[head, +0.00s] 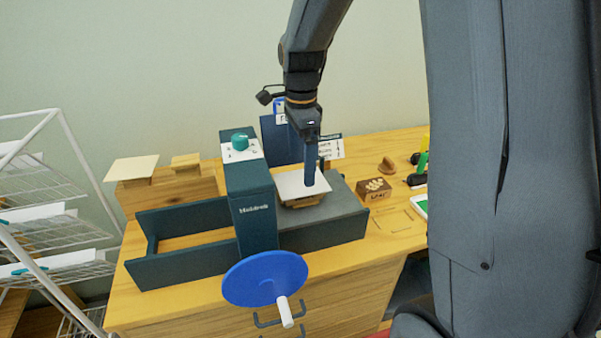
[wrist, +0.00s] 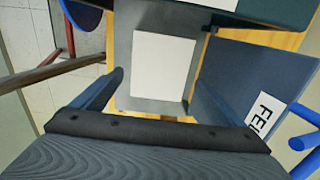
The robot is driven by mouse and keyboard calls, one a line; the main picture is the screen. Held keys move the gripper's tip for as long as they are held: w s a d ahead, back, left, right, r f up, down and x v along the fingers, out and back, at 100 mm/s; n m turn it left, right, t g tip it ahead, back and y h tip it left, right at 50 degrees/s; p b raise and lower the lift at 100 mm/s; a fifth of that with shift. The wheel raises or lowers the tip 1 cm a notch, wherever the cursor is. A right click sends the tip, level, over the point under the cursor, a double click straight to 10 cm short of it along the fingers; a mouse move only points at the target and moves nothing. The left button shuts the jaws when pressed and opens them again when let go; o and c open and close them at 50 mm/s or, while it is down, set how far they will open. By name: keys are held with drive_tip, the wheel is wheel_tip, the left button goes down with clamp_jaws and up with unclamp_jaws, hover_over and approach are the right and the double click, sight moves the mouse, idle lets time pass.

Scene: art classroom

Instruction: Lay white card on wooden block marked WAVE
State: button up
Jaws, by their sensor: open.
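The white card (head: 296,185) lies roughly flat on a wooden block (head: 303,202) on the press's grey bed. It covers the block's top, and I cannot read a mark on that block. In the wrist view the white card (wrist: 163,66) lies beyond and between my fingers on the grey bed area, with bare grey around it. My gripper (head: 312,180) points down over the card in the head view. In the wrist view my gripper (wrist: 155,82) is open with nothing held between its fingers. Contact between fingertips and card cannot be told.
The press has a dark upright (head: 252,212) left of the card and a blue handwheel (head: 264,279) in front. A small marked wooden block (head: 374,189) sits right of it. A blue panel (head: 279,140) with a label stands behind. A wire rack (head: 40,235) is at left.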

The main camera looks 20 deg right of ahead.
sight(301, 182)
wheel_tip(301, 182, up, 8)
drive_tip(key=b, duration=0.1)
drive_tip(key=shift+b, duration=0.35)
drive_tip(key=shift+r, duration=0.1)
